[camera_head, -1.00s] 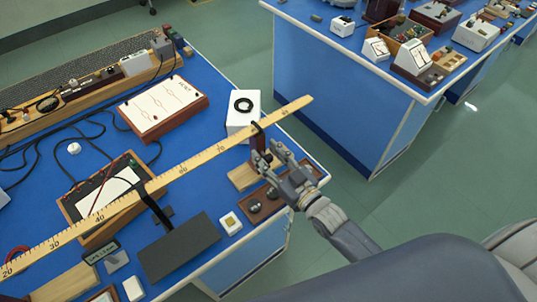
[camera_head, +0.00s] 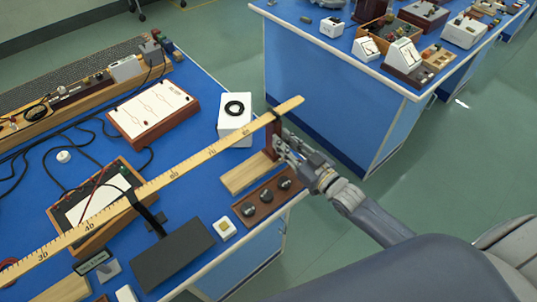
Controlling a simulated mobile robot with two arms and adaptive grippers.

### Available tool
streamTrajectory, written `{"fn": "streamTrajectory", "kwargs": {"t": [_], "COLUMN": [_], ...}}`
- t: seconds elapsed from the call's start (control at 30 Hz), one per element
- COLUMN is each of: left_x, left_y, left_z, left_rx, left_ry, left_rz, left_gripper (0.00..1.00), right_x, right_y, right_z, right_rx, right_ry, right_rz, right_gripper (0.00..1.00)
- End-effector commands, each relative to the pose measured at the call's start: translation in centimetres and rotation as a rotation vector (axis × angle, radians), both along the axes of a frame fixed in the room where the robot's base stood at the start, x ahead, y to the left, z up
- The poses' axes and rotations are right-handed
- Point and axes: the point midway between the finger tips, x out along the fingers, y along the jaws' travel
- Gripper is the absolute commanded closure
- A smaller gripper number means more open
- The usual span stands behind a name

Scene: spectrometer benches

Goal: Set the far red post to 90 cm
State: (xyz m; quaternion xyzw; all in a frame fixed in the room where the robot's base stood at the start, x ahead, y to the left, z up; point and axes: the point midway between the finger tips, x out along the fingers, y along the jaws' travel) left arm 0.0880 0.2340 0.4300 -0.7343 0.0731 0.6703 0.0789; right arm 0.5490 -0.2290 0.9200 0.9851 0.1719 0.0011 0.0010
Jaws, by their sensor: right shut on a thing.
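A long wooden metre rule (camera_head: 195,163) runs diagonally above the left bench, its numbers rising toward the upper right. The far red post (camera_head: 275,138) stands near the rule's far end, with a dark piece at its top crossing the rule beyond the 80 mark. The exact reading under it is too small to tell. My right gripper (camera_head: 280,146) is shut on this post from the right, and its fingers hide part of it. A black support (camera_head: 147,212) crosses the rule lower down, around the 50 mark. My left gripper is not in view.
A white box with a black ring (camera_head: 234,118) stands just left of the post. A wooden strip (camera_head: 245,174) and a brown tray with several dark knobs (camera_head: 250,210) lie below it. A dark flat plate (camera_head: 172,256) is nearer. Another blue bench (camera_head: 310,80) stands across a floor gap.

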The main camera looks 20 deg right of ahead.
Motion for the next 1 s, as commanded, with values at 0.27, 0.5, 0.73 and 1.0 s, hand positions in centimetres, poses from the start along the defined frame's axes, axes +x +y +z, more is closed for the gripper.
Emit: {"fn": "streamTrajectory", "kwargs": {"t": [0.27,0.5,0.73,1.0], "left_x": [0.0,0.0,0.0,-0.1], "left_y": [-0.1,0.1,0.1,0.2], "left_z": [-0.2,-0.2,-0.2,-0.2], "left_rx": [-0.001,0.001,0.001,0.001], "left_ry": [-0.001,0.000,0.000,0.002], "left_rz": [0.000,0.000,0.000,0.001], "left_gripper": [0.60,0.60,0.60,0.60], "right_x": [0.4,0.4,0.4,-0.6], "right_y": [-1.3,-1.3,-1.1,-1.5], "right_z": [-0.1,0.0,-0.1,-0.2], "right_rx": [0.003,0.002,0.003,0.003], "right_ry": [0.004,0.002,0.002,0.005], "right_rz": [0.000,-0.001,0.001,0.001], "right_gripper": [1.00,0.63,0.60,0.60]}}
